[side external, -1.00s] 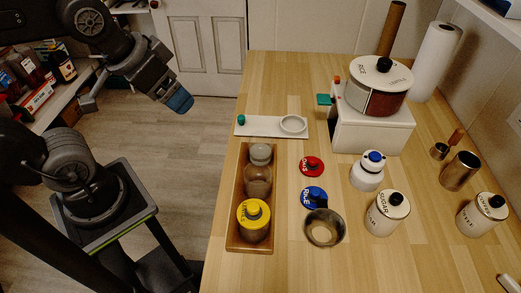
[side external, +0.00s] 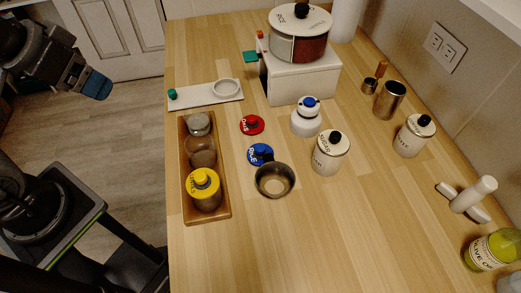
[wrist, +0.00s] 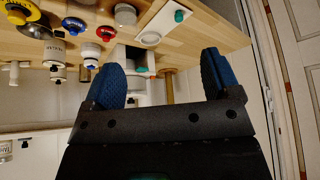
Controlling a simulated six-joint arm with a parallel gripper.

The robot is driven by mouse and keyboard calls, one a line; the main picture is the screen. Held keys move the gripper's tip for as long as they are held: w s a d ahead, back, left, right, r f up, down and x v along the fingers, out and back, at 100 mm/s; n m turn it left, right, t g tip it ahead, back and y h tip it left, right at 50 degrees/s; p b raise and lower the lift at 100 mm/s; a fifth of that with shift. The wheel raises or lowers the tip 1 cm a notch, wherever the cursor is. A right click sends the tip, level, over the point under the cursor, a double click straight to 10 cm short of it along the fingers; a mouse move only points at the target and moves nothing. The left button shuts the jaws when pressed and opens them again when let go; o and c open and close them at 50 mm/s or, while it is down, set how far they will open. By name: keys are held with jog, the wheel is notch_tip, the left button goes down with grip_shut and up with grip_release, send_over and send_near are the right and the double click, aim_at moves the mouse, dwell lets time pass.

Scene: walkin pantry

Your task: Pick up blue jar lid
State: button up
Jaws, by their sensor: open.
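The blue jar lid (side external: 260,154) lies flat on the wooden counter, with a dark knob and white lettering. It lies below the red lid (side external: 252,125) and just above a dark bowl (side external: 274,181), whose rim comes close to it. In the side view my gripper (side external: 97,84) hangs left of the counter, above the floor, well away from the lid.
A wooden tray (side external: 222,207) with jars, including a yellow-lidded one (side external: 205,189), stands left of the lid. A white pump-top jar (side external: 305,118) and sugar canister (side external: 330,153) stand right. A large pot (side external: 300,40) sits on a white box (side external: 318,82) behind. The front counter is clear.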

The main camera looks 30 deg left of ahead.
jog(key=shift+o, duration=0.6)
jog(key=m+g+y, duration=0.2)
jog(key=m+g, duration=0.2)
jog(key=m, duration=1.3)
send_over(261, 149)
jog(key=s+a, duration=0.2)
jog(key=a, duration=0.2)
jog(key=f, duration=0.1)
jog(key=d+f+m+y, duration=0.2)
jog(key=d+f+m, duration=0.35)
jog(key=d, duration=0.35)
jog(key=shift+n, duration=0.35)
jog(key=x, duration=1.4)
jog(key=shift+w+a+r, duration=0.15)
jog(key=shift+a, duration=0.1)
